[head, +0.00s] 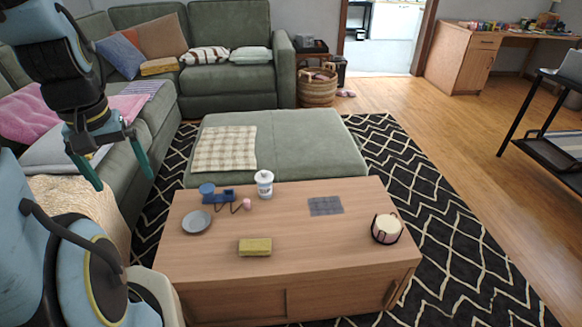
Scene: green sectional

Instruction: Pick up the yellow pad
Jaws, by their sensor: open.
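A yellow pad (255,247), a small flat block, lies near the front middle of the wooden coffee table (320,250). Another yellowish flat block (159,66) lies on the green sofa at the back left, by the cushions. My gripper (124,180) is at the upper left, in the air in front of the sofa's left section. Its two teal fingers are spread apart and hold nothing. It is left of the coffee table and apart from both yellow things.
The table also carries a grey plate (196,222), a blue object (217,194), a white lidded jar (264,184), a dark grey flat square (326,206) and a round pink-and-white container (386,229). A green ottoman (310,145) stands behind it. Floor to the right is open.

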